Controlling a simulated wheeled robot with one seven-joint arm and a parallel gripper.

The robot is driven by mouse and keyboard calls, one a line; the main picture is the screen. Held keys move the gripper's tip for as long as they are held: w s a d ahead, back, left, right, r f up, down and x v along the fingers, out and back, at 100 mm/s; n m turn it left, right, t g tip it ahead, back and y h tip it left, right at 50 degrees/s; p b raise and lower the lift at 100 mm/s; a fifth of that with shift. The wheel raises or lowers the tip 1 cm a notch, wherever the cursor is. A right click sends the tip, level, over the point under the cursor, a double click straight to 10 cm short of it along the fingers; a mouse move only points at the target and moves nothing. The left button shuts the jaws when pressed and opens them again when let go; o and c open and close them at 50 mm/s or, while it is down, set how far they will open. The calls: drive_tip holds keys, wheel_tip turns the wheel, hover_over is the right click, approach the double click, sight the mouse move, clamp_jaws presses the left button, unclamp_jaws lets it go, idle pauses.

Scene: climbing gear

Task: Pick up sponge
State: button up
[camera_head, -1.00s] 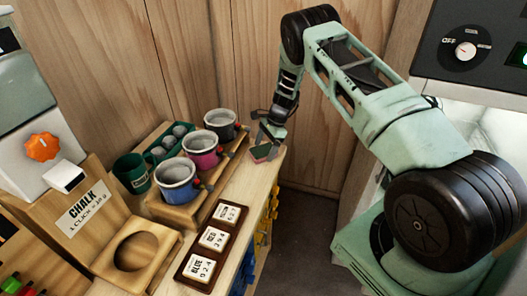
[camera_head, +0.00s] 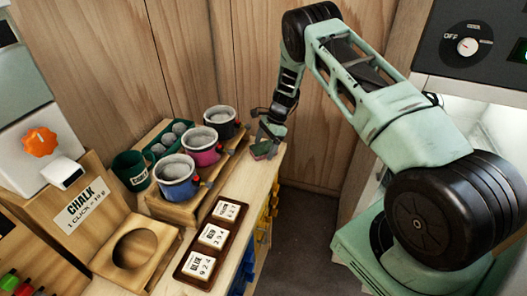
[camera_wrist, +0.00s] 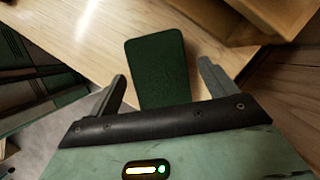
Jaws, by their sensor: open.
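The sponge (camera_wrist: 157,68) is a dark green block in the wrist view, lying on the light wooden counter (camera_wrist: 85,35). In the head view the sponge (camera_head: 263,150) sits at the counter's far right corner, with a pinkish underside and partly covered by my gripper. My gripper (camera_wrist: 161,88) is open, one finger on each side of the sponge with gaps between. The sponge's near end is hidden behind the gripper's dark palm bar. In the head view my gripper (camera_head: 268,138) points down over the sponge. I cannot tell whether the fingers touch the counter.
Blue, pink and black cups (camera_head: 176,178) stand on a wooden rack (camera_head: 190,212) left of my gripper. A dark tray with number labels (camera_head: 213,240) lies nearer. A wooden wall (camera_head: 260,50) rises close behind. A chalk dispenser (camera_head: 75,200) stands left.

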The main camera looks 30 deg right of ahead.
sight(266, 147)
drive_tip(key=c, duration=1.2)
drive_tip(key=shift+o, duration=0.2)
drive_tip(key=shift+r, duration=0.15)
drive_tip(key=shift+r+p, duration=0.15)
drive_tip(key=shift+p, duration=0.3)
drive_tip(key=shift+d+b, duration=0.1)
drive_tip(key=shift+b, duration=0.3)
drive_tip(key=shift+s+d+r+b, duration=0.1)
drive_tip(key=shift+s+r+b, duration=0.05)
drive_tip(key=shift+b, duration=0.45)
wheel_tip(266, 147, up, 6)
drive_tip(key=b, duration=0.3)
drive_tip(key=shift+r, duration=0.15)
drive_tip(key=s+d+b, duration=0.6)
drive_tip(key=s+d, duration=0.6)
drive_tip(key=s, duration=0.3)
drive_tip(key=shift+s+r, duration=0.15)
drive_tip(key=shift+s, duration=0.15)
